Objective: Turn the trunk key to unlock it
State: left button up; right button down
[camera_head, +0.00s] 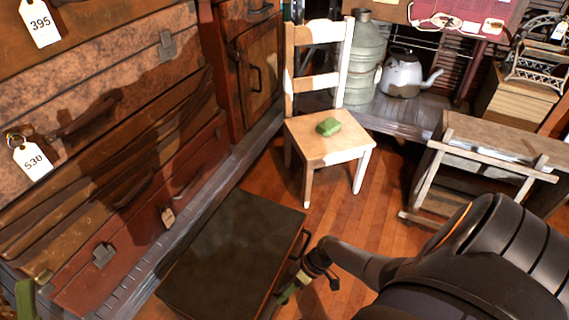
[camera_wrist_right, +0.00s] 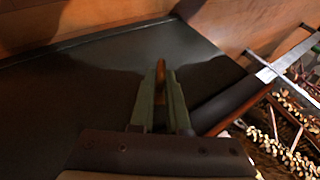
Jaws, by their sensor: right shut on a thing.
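A dark trunk (camera_head: 232,250) with a flat top lies low at the bottom centre of the head view. Its dark surface also fills much of the right wrist view (camera_wrist_right: 75,90). My right gripper (camera_head: 285,296) is at the trunk's right side, near its edge. In the right wrist view its green fingers (camera_wrist_right: 161,85) are shut on a thin orange-brown piece, which looks like the key (camera_wrist_right: 160,68). The lock is hidden, and I cannot tell whether the key is in it. A green finger of my left gripper (camera_head: 25,299) shows at the lower left edge.
Stacked trunks and suitcases (camera_head: 100,130) with price tags line the left. A wooden chair (camera_head: 312,150) with a green object (camera_head: 328,126) on its seat stands behind. A wooden rack (camera_head: 480,165) is at the right. Wooden floor (camera_head: 395,172) is clear between chair and rack.

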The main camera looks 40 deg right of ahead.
dwell(0.6)
jog(key=c, duration=0.9)
grip_release()
jog(key=p+v, duration=0.5)
jog(key=v, duration=0.7)
jog(key=shift+d, duration=0.25)
jog(key=shift+r, duration=0.1)
